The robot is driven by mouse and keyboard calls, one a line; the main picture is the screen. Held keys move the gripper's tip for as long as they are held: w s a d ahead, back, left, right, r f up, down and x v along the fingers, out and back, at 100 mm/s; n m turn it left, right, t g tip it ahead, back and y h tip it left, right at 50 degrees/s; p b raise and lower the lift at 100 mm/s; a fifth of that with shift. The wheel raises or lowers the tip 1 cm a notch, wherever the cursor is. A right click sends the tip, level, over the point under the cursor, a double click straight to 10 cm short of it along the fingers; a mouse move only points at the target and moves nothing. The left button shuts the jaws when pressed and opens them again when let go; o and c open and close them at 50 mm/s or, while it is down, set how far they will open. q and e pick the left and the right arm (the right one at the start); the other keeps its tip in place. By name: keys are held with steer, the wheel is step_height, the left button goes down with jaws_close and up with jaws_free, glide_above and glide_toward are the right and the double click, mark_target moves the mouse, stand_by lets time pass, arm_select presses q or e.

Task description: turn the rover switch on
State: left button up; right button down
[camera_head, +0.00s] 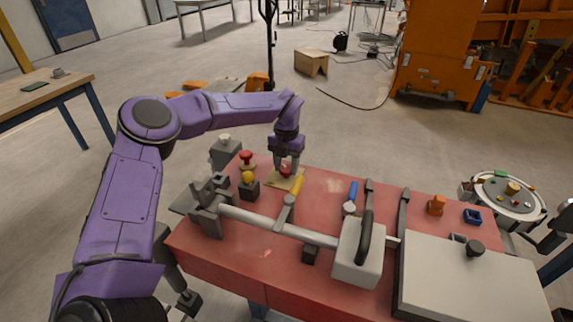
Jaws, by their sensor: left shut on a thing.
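The left gripper (286,166) points down at the back of the red-topped table. Its fingers are closed on a small red knob (286,172), which sits on a beige plate (273,182). The fingers hide part of the knob. A yellow cylinder (297,185) lies close to the right of the plate. Left of the gripper are a red mushroom-shaped button (246,156) and a yellow ball (248,177) on a dark block. I cannot tell which part is the rover switch.
A grey bar mechanism (265,225) with a large light block (356,256) crosses the red table (235,268). A pale panel (470,290) covers the right front. A blue-handled part (353,190), an orange part (435,205) and a blue part (472,215) stand at the right back.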

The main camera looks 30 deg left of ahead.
mark_target(286, 168)
arm_select(q)
steer(key=o, duration=1.1)
steer(key=shift+c, duration=0.2)
step_height(286, 168, up, 11)
steer(key=b, duration=0.1)
steer(key=shift+f, duration=0.2)
